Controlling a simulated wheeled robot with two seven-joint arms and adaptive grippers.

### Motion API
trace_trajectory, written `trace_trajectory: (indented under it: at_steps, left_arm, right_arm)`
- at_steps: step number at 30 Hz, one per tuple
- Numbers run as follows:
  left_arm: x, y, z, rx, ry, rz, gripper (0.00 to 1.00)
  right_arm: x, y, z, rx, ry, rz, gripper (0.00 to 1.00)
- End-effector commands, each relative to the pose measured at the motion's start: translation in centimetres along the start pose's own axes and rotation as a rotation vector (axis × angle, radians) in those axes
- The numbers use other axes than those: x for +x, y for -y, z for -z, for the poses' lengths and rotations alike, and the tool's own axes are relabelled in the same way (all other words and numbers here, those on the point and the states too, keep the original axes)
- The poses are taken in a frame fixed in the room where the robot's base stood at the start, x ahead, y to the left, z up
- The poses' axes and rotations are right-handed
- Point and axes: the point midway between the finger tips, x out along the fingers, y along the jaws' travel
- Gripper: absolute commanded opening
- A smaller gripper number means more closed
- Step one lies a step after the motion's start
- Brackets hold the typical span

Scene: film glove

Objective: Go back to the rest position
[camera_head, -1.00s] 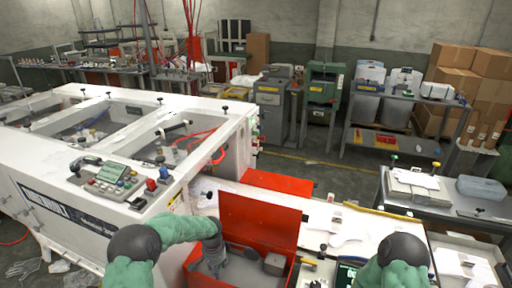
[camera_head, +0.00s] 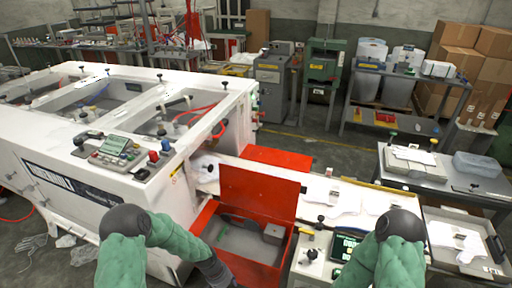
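My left arm, in a green sleeve with a dark round joint, comes in at the lower left. Its dark forearm runs down to the right, in front of the open red box (camera_head: 258,190). The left gripper is at the bottom edge beside the box's near left corner, too cut off and dark to read. My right arm, also green with a dark joint, stands at the lower right in front of the small display unit (camera_head: 345,246). Its gripper does not show.
The white machine (camera_head: 75,190) with a control panel (camera_head: 118,150) fills the left. White gloves (camera_head: 332,197) lie on the work surface right of the box. A grey table (camera_head: 440,180) stands at the right, with an open tray (camera_head: 468,262) below it.

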Motion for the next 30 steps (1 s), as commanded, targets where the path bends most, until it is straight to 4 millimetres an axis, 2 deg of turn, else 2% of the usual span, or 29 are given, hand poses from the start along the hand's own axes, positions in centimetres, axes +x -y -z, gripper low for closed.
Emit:
trace_trajectory:
  at_steps: [1,6,9,13,18,30]
  left_arm:
    - [1.1,-0.5,-2.4,-0.038,0.004,-0.026,0.46]
    - [3.1,-1.9,-9.3,-0.183,-0.022,-0.079,0.46]
    - [3.5,-2.4,-12.8,-0.260,-0.035,-0.086,0.46]
    - [3.4,-2.6,-16.1,-0.330,-0.047,-0.078,0.46]
    - [3.1,-2.7,-17.9,-0.368,-0.055,-0.068,0.46]
    - [3.1,-2.8,-18.0,-0.370,-0.055,-0.068,0.46]
  right_arm:
    - [0.2,-0.1,0.0,0.000,0.000,0.000,0.40]
    - [0.6,-0.2,0.0,0.000,0.000,0.000,0.40]
    - [0.7,-0.3,0.0,0.000,0.000,0.000,0.40]
    - [0.9,-0.3,0.0,0.000,0.000,0.000,0.40]
    - [0.9,-0.3,0.0,0.000,0.000,0.000,0.40]
    - [0.9,-0.3,0.0,0.000,0.000,0.000,0.40]
